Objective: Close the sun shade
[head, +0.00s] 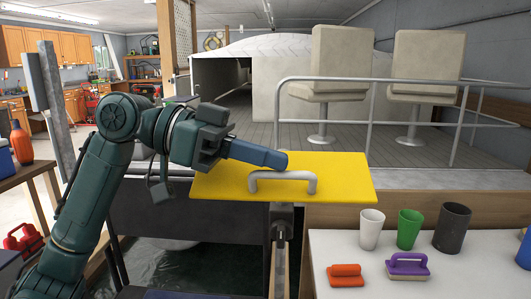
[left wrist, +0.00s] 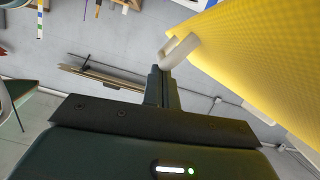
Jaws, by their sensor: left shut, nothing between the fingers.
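A flat yellow panel (head: 345,180), which looks like the sun shade, stands out over the water at the middle of the head view. It has a pale grey bar handle (head: 283,179) on it. My left gripper (head: 282,160) reaches in from the left, over the panel, with its tips just behind the handle. In the left wrist view, the gripper's tips (left wrist: 158,72) are shut and empty close to one end of the handle (left wrist: 181,50); I cannot tell whether they touch. The panel (left wrist: 255,55) fills the upper right there. My right gripper is not in view.
A white table (head: 440,275) at the right holds a white cup (head: 371,228), a green cup (head: 408,229), a dark cup (head: 452,228), and orange (head: 345,276) and purple (head: 408,266) handled tools. A metal railing (head: 370,120) and boat seats (head: 326,65) stand behind the panel.

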